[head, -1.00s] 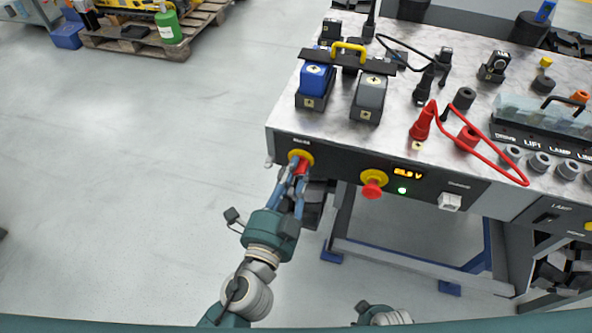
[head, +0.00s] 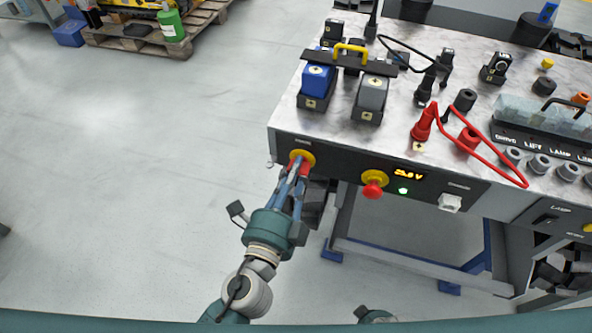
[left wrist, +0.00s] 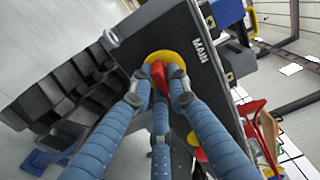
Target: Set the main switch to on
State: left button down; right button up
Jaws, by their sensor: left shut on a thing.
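The main switch (head: 309,156) is a yellow disc with a red handle at the left end of the bench's dark front panel. In the left wrist view the yellow disc (left wrist: 180,57) sits beside the label MAIN, and the red handle (left wrist: 159,76) shows between my fingers. My left gripper (head: 298,168) is shut on the red handle, its blue fingers around it; it also fills the left wrist view (left wrist: 160,86). The fingers hide part of the handle, so its exact angle is hard to tell. Only a bit of my right arm shows at the bottom edge.
A red push button on a yellow base (head: 373,187) sticks out right of the switch, beside a lit display (head: 408,175) and a green lamp (head: 403,190). Battery blocks, plugs and a red cable (head: 492,165) are on the bench top.

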pick_arm(q)
jog(key=c, duration=1.7)
grip_release()
jog(key=shift+o, duration=0.2)
jog(key=v, duration=1.2)
